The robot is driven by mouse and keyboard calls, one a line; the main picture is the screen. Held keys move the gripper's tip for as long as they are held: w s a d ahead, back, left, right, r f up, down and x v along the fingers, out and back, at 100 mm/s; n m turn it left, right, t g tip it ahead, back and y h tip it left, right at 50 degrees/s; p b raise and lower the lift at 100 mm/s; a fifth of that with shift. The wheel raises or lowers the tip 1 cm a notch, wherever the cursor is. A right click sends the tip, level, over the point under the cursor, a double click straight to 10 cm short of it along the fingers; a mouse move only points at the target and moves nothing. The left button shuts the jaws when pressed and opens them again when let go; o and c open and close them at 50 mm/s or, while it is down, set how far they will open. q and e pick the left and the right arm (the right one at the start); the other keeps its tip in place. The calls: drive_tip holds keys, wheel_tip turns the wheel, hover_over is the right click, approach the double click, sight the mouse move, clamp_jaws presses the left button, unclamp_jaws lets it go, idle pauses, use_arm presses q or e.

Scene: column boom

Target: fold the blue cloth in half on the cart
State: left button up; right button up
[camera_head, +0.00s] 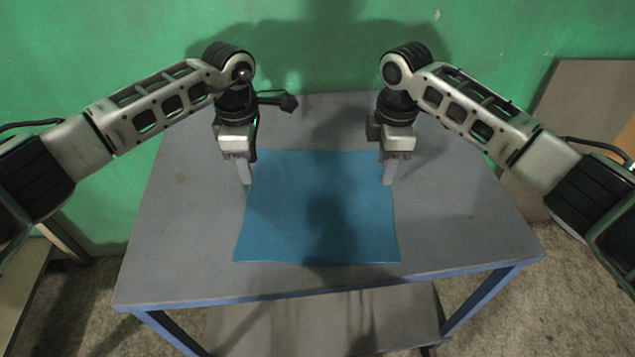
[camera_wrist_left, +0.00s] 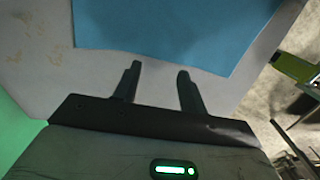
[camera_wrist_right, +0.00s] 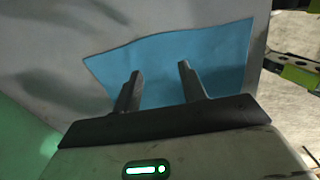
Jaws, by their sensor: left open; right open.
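The blue cloth (camera_head: 285,215) lies flat and spread out on the grey top of the cart (camera_head: 450,220). It also shows in the left wrist view (camera_wrist_left: 165,28) and in the right wrist view (camera_wrist_right: 220,65). My left gripper (camera_head: 246,182) points down at the cloth's left edge, near its far left corner. Its two fingers are apart and empty in the left wrist view (camera_wrist_left: 158,72). My right gripper (camera_head: 388,183) points down at the cloth's right edge, near the far right corner. Its fingers are apart with nothing between them in the right wrist view (camera_wrist_right: 158,70).
A green wall (camera_head: 310,40) stands close behind the cart. The cart top is bare on both sides of the cloth. A brown board (camera_head: 575,105) leans at the right. A lower shelf (camera_head: 310,325) shows under the front edge.

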sight(256, 198)
use_arm(q)
drive_tip(key=f, duration=0.5)
drive_tip(key=shift+s+f, duration=0.2)
drive_tip(key=shift+s, duration=0.05)
use_arm(e)
drive_tip(key=f, duration=0.5)
drive_tip(key=shift+s+f, duration=0.2)
drive_tip(key=shift+s, duration=0.05)
use_arm(q)
drive_tip(key=shift+f, duration=0.7)
use_arm(e)
drive_tip(key=shift+f, duration=0.75)
use_arm(q)
drive_tip(key=shift+f, duration=0.15)
use_arm(e)
drive_tip(key=shift+f, duration=0.15)
use_arm(q)
clamp_jaws()
use_arm(e)
clamp_jaws()
